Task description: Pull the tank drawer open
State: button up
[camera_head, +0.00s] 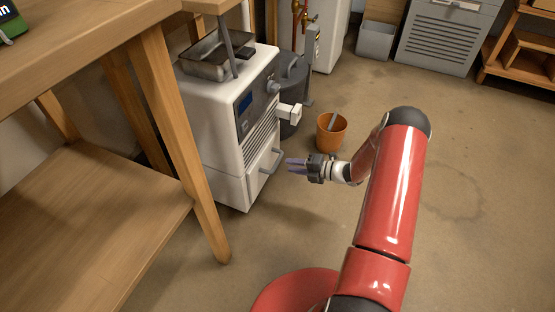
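A white machine (215,128) stands on the floor beside the wooden table. Its tank drawer (258,182) is the lower front panel, which looks flush with the body. A grey bar handle (274,161) sticks out from the drawer front. My gripper (289,165) is just right of the handle, with its fingers pointing left towards it. A small gap shows between fingertips and handle. The two fingers look spread, with nothing between them.
The wooden table leg (175,130) stands close in front of the machine's left side. An orange bucket (331,133) is on the floor behind my gripper. A white spout (290,112) juts out above the drawer. The floor to the right is mostly clear.

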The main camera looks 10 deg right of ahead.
aim_at(276, 163)
jog(key=shift+m+t, duration=0.3)
jog(key=shift+m, duration=0.3)
jog(key=x, duration=0.2)
jog(key=f+x, duration=0.1)
jog(key=x, duration=0.2)
jog(key=b+x, duration=0.1)
jog(key=x, duration=0.2)
jog(key=shift+w+d+f, duration=0.2)
jog(key=shift+d+f, duration=0.05)
jog(key=shift+d, duration=0.15)
grip_shut()
